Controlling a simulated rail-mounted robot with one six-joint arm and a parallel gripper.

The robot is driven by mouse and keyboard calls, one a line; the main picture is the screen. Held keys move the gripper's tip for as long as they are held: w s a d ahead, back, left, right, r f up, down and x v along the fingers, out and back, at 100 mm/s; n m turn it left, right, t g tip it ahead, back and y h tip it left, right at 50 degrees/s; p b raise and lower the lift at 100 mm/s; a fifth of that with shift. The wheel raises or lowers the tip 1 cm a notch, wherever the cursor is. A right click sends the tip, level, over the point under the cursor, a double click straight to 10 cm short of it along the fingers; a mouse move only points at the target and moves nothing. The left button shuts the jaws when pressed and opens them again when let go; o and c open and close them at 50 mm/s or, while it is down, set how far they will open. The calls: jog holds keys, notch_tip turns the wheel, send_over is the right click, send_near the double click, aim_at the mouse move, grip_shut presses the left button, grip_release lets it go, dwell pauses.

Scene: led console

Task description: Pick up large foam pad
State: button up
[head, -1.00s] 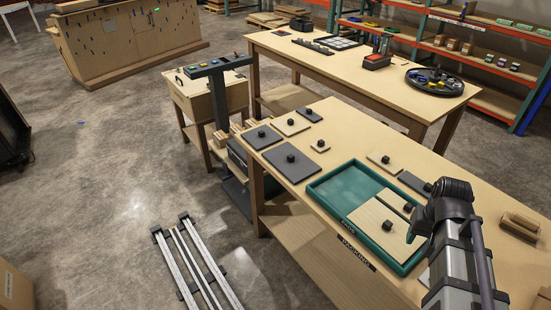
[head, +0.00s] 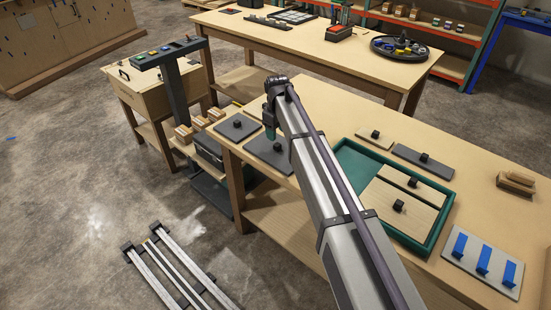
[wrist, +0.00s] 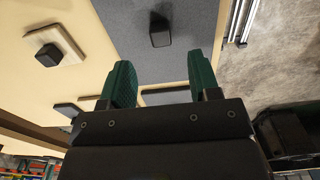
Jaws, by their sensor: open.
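The large foam pad is probably the big dark grey square (head: 268,158) with a black knob, lying flat near the left end of the packing table. It also shows in the wrist view (wrist: 125,22), its black knob (wrist: 160,30) just beyond the fingertips. My gripper (head: 270,130) hangs over this pad, teal fingers down. In the wrist view my gripper (wrist: 160,75) has its fingers spread with nothing between them. The knob stands apart from the fingers. My arm hides part of the pad in the head view.
A smaller grey pad (head: 238,127) lies beside it. A wooden pad (wrist: 62,45) with a knob is near in the wrist view. A green tray (head: 350,157) holds wooden pads. A card with blue strips (head: 482,262) lies at the right. Aluminium rails (head: 180,275) are on the floor.

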aim_at(277, 144)
notch_tip(277, 144, down, 6)
jog(key=b, duration=0.5)
jog(key=shift+f, duration=0.15)
jog(key=shift+s+r, duration=0.1)
jog(key=shift+r, duration=0.15)
jog(key=c, duration=1)
